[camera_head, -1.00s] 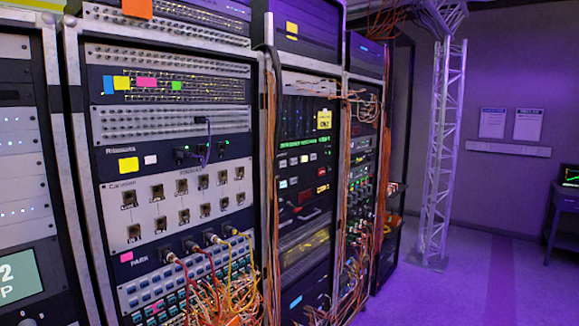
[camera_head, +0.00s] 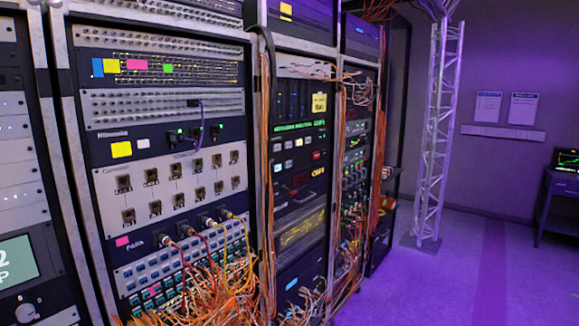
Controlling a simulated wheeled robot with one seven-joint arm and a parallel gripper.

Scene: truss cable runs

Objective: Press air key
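My gripper is not in view. No key that I can read as "air" shows clearly; the small labels are too blurred. A panel with small lit keys (camera_head: 297,143) is in the middle rack (camera_head: 300,190); some keys look white, one reddish, and one amber-yellow lower down. A green lit strip (camera_head: 292,127) runs above these keys, and a yellow note (camera_head: 319,103) is stuck near their upper right. The left rack holds a patch panel with rows of square sockets (camera_head: 180,187), and a block of small blue-white keys (camera_head: 190,265) below, partly hidden by cables.
Orange cables (camera_head: 215,290) hang in a tangle before the left rack's lower part, and more run down between the racks. A white lattice truss (camera_head: 436,130) stands right of the racks. A desk with a screen (camera_head: 566,160) is at far right. The purple floor (camera_head: 450,285) is clear.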

